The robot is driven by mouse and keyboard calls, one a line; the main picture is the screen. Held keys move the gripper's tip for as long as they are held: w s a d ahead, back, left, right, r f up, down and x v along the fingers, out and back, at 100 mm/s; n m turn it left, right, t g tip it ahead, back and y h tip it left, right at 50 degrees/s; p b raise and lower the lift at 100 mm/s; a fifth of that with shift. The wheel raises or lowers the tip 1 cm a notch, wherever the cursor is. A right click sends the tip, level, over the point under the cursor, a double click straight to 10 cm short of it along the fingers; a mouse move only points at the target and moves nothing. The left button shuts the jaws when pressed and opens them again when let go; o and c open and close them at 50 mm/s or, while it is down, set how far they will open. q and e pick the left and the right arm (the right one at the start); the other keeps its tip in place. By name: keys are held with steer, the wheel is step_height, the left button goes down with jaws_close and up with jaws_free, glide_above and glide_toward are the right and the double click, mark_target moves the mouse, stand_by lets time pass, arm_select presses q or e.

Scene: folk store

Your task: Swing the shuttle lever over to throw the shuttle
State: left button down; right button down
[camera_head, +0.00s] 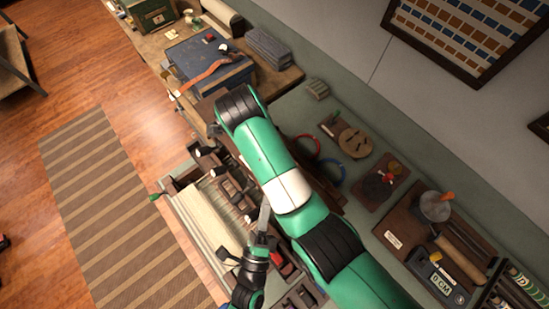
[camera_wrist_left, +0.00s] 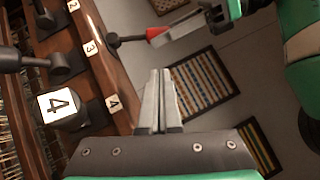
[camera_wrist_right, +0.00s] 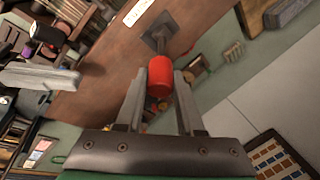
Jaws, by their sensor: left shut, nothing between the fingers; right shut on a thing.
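The shuttle lever has a red knob (camera_wrist_right: 160,77) on a dark stem with a dark square base plate on a brown wooden beam (camera_wrist_right: 100,60). In the right wrist view the knob lies between the fingertips of my right gripper (camera_wrist_right: 158,85), which is shut on it. The red knob also shows in the left wrist view (camera_wrist_left: 155,34), with the right fingers at it. My left gripper (camera_wrist_left: 158,75) is shut and empty, apart from the lever. In the head view the left gripper (camera_head: 264,213) is over the loom (camera_head: 200,215); my right arm hides the lever and right gripper.
A bench with a blue box (camera_head: 205,65) is at the back.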

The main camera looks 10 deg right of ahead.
arm_select(q)
steer(key=x, duration=1)
steer(key=shift+w, duration=0.1)
